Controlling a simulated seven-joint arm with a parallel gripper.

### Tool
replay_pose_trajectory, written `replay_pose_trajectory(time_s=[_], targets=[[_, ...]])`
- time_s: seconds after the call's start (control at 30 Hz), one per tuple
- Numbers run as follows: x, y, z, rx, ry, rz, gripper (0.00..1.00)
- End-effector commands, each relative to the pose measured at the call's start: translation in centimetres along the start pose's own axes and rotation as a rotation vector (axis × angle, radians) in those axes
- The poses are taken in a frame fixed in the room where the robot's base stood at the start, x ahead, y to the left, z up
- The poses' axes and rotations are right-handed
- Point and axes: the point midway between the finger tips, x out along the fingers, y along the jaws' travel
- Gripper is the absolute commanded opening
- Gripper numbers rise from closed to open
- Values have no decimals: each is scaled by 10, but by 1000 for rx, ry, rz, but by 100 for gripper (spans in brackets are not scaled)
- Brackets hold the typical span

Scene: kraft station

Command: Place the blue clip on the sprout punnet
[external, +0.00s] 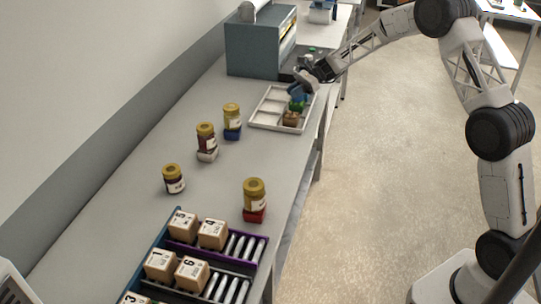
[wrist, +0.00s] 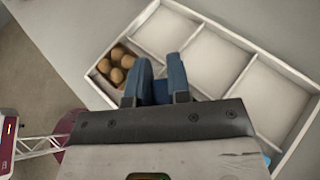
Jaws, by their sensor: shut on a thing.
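My gripper (external: 299,89) is at the far end of the bench, low over the right side of a white divided tray (external: 254,122). In the wrist view its two blue fingers (wrist: 160,82) are shut on a dark blue piece, the blue clip (wrist: 160,93), mostly hidden between them. The green sprout punnet (external: 297,105) shows just below the gripper in the external view; I cannot tell whether the clip touches it. In the wrist view the gripper hides the punnet. A brown punnet of egg-like items (wrist: 117,66) sits in a corner compartment of the tray.
Other tray compartments look empty. A blue-grey box unit (external: 252,50) stands behind the tray. Several gold-lidded jars (external: 206,135) on coloured bases stand nearer, and numbered boxes (external: 211,233) sit in a dark rack in front. The bench's right edge is close to the tray.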

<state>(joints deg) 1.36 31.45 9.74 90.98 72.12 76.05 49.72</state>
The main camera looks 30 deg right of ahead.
Motion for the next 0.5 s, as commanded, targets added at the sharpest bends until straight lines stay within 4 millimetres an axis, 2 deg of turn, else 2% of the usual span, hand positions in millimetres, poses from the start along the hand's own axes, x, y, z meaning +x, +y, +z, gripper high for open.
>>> replay_pose_trajectory(time_s=[0.03, 0.07, 0.2, 0.23, 0.5], targets=[[1, 0, -1, 1, 0, 0, 0], [1, 0, -2, 0, 0, 0, 19], [0, 0, -1, 0, 0, 0, 40], [0, 0, -1, 0, 0, 0, 43], [0, 0, -1, 0, 0, 0, 43]])
